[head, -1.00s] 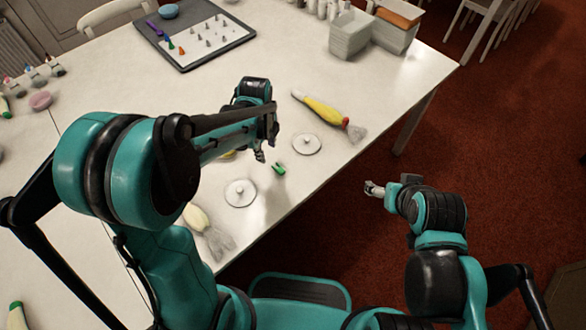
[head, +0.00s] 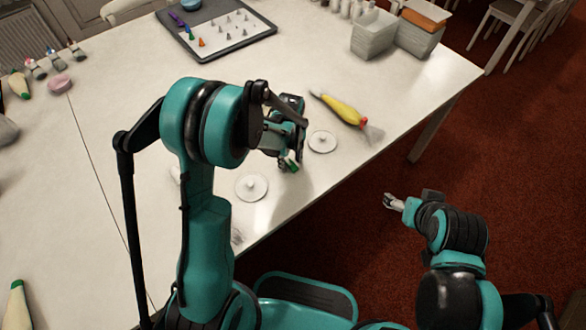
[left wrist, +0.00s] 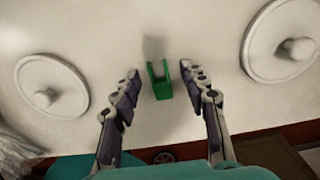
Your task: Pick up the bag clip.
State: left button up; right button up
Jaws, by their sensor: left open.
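The green bag clip (left wrist: 161,88) lies on the white table between two white discs with knobs. In the left wrist view it sits between and slightly beyond the fingertips of my open left gripper (left wrist: 162,85), and I see no finger touching it. In the head view the bag clip (head: 291,165) shows just beside the fingers of the left gripper (head: 287,160), partly hidden by them. My right gripper (head: 388,201) is off the table's edge, over the red floor; its jaws are too small to read.
The white discs stand close on either side, one nearer (head: 252,187) and one farther (head: 322,141). A yellow piping bag (head: 343,110) lies behind. A tray of nozzles (head: 216,30) and grey containers (head: 373,36) stand at the back. The table's front edge is near.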

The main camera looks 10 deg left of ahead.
pick_arm(q)
jog(key=shift+r, duration=0.15)
jog(key=shift+c, duration=0.9)
jog(key=c, duration=0.6)
jog(key=shift+r+p, duration=0.4)
jog(key=shift+r, duration=0.2)
notch_tip(320, 180, up, 3)
jog(key=shift+f+p, duration=0.1)
jog(key=shift+p, duration=0.65)
jog(key=s+d+r+p, duration=0.2)
jog(key=d+r+p, duration=0.5)
jog(key=d+r, duration=0.4)
jog(key=shift+s+d+r, duration=0.15)
jog(key=shift+s+r, duration=0.25)
jog(key=shift+r, duration=0.1)
